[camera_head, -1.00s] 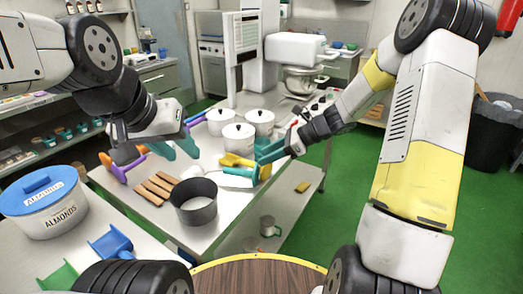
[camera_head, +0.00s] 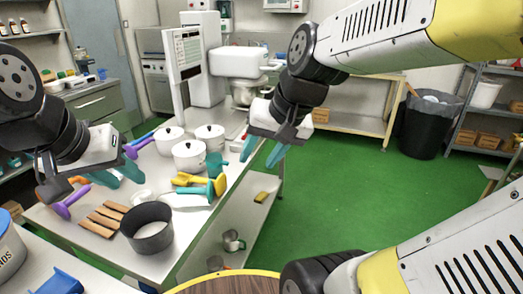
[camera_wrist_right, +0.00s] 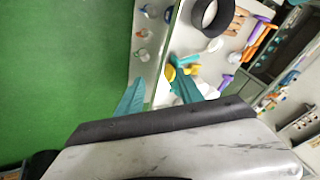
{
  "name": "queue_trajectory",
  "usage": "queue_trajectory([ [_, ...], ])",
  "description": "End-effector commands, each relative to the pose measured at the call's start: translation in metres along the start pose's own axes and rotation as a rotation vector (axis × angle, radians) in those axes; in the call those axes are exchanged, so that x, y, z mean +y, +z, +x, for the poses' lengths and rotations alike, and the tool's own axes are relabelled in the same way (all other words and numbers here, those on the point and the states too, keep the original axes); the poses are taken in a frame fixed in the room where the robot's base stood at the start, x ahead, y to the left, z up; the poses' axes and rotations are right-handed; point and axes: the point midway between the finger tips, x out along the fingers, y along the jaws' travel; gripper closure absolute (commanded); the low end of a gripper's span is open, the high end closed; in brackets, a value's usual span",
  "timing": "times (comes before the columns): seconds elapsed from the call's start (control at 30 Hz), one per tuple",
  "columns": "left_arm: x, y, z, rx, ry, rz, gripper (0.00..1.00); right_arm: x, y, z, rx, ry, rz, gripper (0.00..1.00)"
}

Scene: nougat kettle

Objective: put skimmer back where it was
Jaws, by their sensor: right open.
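A group of yellow and teal tools (camera_head: 195,180) lies on the right part of the table. A pale flat piece (camera_head: 186,199) with a teal edge lies just in front of it. It looks like the skimmer, but I cannot tell for certain. My right gripper (camera_head: 260,155) is open and empty, above and to the right of these tools, past the table's edge. In the right wrist view its fingers (camera_wrist_right: 160,86) are apart with nothing between them. My left gripper (camera_head: 126,180) is open over the table's left part, with no tool seen between its fingers.
White lidded pots (camera_head: 189,155) stand behind the tools. A dark open pot (camera_head: 147,228) and brown wooden strips (camera_head: 103,218) are at the front. Purple-handled tools (camera_head: 70,203) lie at the left. Green floor (camera_head: 345,195) is clear to the right.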

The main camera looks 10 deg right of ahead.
Motion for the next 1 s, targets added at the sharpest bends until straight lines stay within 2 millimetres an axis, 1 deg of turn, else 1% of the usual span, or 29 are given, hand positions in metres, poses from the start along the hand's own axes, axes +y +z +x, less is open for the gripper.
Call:
queue_trajectory([
  [0.03,0.000,0.000,0.000,0.000,0.000,0.000,0.64,0.004,0.006,-0.009,0.036,0.012,-0.067,0.56],
  [0.1,0.000,0.000,0.000,0.000,0.000,0.000,0.64,0.010,0.012,-0.018,0.070,0.030,-0.142,0.56],
  [0.23,0.000,0.000,0.000,0.000,0.000,0.000,0.64,0.017,0.018,-0.027,0.110,0.053,-0.229,0.56],
  [0.37,0.000,0.000,0.000,0.000,0.000,0.000,0.64,0.020,0.020,-0.029,0.121,0.062,-0.259,0.56],
  [0.83,0.000,0.000,0.000,0.000,0.000,0.000,0.64,0.020,0.020,-0.029,0.120,0.061,-0.256,0.56],
  [0.87,0.000,0.000,0.000,0.000,0.000,0.000,0.64,0.020,0.020,-0.029,0.120,0.061,-0.256,0.58],
  [0.9,0.000,0.000,0.000,0.000,0.000,0.000,0.64,0.020,0.020,-0.029,0.120,0.061,-0.256,0.64],
  [1.0,0.000,0.000,0.000,0.000,0.000,0.000,0.64,0.020,0.020,-0.029,0.120,0.061,-0.255,0.64],
])
